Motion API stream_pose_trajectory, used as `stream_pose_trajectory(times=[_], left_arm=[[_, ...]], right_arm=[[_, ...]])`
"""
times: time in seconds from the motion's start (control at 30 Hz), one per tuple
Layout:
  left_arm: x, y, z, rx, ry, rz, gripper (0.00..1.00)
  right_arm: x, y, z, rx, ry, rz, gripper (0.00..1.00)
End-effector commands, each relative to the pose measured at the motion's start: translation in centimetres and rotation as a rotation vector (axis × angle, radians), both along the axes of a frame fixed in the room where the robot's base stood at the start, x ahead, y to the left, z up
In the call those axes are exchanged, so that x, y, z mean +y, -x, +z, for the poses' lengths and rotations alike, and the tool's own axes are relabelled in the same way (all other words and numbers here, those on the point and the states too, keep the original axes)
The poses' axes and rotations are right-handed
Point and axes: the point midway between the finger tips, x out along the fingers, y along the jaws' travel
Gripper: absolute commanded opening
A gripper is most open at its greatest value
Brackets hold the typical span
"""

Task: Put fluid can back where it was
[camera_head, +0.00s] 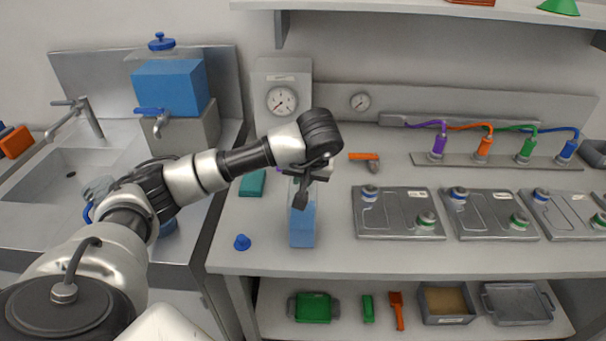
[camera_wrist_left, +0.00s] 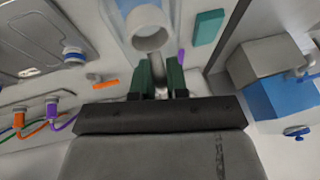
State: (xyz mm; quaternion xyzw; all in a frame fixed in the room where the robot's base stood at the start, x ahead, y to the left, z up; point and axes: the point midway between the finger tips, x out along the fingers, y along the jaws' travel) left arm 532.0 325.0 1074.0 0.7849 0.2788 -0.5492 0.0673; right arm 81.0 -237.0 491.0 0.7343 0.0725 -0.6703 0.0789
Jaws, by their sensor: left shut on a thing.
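The fluid can (camera_head: 302,228) is a clear, upright container with blue liquid, near the front left of the bench. Its round open mouth (camera_wrist_left: 148,36) shows in the left wrist view, with no cap on it. My left gripper (camera_head: 301,193) is above the can and shut on its upper part; the wrist view shows the two dark green fingers (camera_wrist_left: 160,82) closed just beside the mouth. I cannot tell whether the can's base touches the bench. A blue cap (camera_head: 242,242) lies on the bench left of the can. My right gripper is not in view.
Metal plates with terminals (camera_head: 395,228) lie right of the can. An orange-handled tool (camera_head: 364,157) and a teal block (camera_head: 252,184) lie behind. A gauge box (camera_head: 283,78) stands at the back. A blue tank with tap (camera_head: 172,88) is beside the sink (camera_head: 62,175).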

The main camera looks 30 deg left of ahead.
Motion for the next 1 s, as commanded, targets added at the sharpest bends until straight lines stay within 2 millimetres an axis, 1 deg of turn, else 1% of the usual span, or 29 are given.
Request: stream_pose_trajectory(times=[0.03,0.1,0.2,0.43,0.53,0.57,0.67,0.73,0.8,0.87,0.9,1.0], left_arm=[[0.0,0.0,-0.2,0.000,0.000,0.000,0.16],[0.0,0.0,-0.1,0.000,0.000,0.000,0.27],[0.0,0.0,-0.1,0.000,0.000,0.000,0.40],[0.0,0.0,-0.1,0.000,0.000,0.000,0.40],[0.0,0.0,0.4,0.001,0.001,0.000,0.40],[-0.1,0.0,0.5,-0.002,0.001,-0.001,0.40],[-0.7,0.3,1.7,-0.004,0.002,-0.002,0.40],[-1.2,0.7,3.0,-0.007,0.000,-0.003,0.40],[-1.7,1.0,4.7,-0.008,0.001,-0.002,0.40],[-2.3,1.4,6.0,-0.007,-0.001,-0.003,0.40],[-2.5,1.6,7.0,-0.007,-0.002,-0.002,0.40],[-3.2,2.0,8.5,-0.006,-0.003,-0.003,0.40]], right_arm=[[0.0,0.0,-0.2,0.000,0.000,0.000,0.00],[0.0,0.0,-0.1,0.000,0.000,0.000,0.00],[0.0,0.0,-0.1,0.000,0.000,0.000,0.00],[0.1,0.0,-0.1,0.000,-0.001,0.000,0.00],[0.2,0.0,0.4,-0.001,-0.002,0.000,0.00],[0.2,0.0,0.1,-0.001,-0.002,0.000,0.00],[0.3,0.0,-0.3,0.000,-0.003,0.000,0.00],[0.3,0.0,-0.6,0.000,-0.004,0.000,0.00],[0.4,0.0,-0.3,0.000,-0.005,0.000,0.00],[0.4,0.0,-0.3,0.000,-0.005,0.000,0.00],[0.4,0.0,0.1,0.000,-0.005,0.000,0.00],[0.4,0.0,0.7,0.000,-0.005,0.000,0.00]])
